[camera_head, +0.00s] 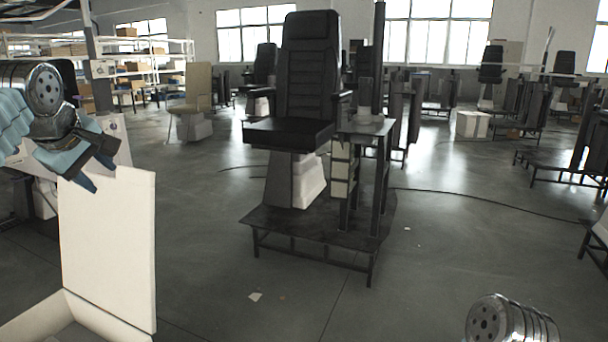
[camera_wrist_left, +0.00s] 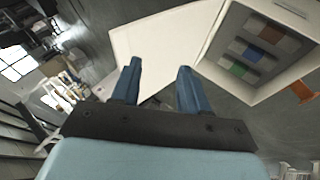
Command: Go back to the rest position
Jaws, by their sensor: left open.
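My left gripper (camera_head: 90,172) is raised at the left of the head view, above the upright lid of a white box. In the left wrist view its two blue fingers (camera_wrist_left: 158,75) stand apart with nothing between them. My right gripper does not show; only a metal joint of my right arm is at the lower right of the head view.
The white box's lid (camera_head: 108,250) stands at the lower left. In the left wrist view the white box (camera_wrist_left: 212,62) holds small coloured blocks (camera_wrist_left: 262,48). A black chair (camera_head: 305,80) on a dark platform (camera_head: 300,232) stands ahead.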

